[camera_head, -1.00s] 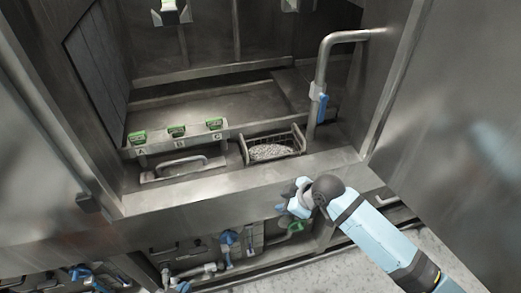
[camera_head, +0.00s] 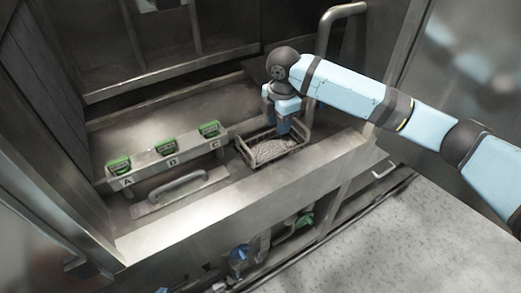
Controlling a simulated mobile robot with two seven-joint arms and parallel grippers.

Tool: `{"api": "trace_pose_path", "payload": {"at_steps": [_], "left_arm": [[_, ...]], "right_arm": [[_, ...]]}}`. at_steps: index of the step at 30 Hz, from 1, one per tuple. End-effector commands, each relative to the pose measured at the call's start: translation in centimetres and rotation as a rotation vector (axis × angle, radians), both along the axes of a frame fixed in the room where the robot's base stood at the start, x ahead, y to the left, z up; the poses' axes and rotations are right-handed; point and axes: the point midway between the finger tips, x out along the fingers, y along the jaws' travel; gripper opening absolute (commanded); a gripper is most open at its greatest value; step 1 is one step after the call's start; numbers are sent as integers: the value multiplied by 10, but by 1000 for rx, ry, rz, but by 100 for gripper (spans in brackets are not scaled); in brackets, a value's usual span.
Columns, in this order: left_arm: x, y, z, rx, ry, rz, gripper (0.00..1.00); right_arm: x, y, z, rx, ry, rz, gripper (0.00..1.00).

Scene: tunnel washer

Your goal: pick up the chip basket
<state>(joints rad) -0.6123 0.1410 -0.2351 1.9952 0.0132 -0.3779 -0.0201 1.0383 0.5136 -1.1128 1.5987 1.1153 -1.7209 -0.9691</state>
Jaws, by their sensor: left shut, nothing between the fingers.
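The chip basket (camera_head: 274,150) is a small wire-framed tray filled with pale chips. It sits in the recess behind the metal front ledge, right of the lettered bar. My right gripper (camera_head: 283,129) points down over the back right part of the basket, with its fingers at or just above the rim. The fingers overlap in this view, so I cannot tell whether they are open or whether they touch the basket. The gripper hides part of the basket's back edge. My left gripper is not in view.
A bar with green-topped items marked A, B and C (camera_head: 171,160) stands left of the basket. A metal handle (camera_head: 179,185) lies in front of it. A bent upright pipe (camera_head: 325,30) stands at the back right. The front ledge (camera_head: 250,195) is bare.

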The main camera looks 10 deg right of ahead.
Motion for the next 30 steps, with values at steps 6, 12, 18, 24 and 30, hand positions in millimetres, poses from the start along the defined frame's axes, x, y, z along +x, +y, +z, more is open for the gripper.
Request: {"api": "trace_pose_path", "payload": {"at_steps": [6, 12, 18, 24, 30], "left_arm": [[0, 0, 0, -1, -1, -1, 0], [-2, -2, 2, -4, 2, 0, 0], [-2, -2, 3, -3, 4, 0, 0], [-2, -1, 3, -1, 8, 1, 0], [-2, 0, 8, 0, 6, 1, 0]], "right_arm": [[2, -6, -8, -21, 12, 12, 36], [2, -6, -47, -20, 12, 10, 36], [2, -6, -76, -20, 10, 11, 36], [4, -7, -89, -20, 10, 10, 36], [9, -8, -120, -20, 11, 11, 36]]}}
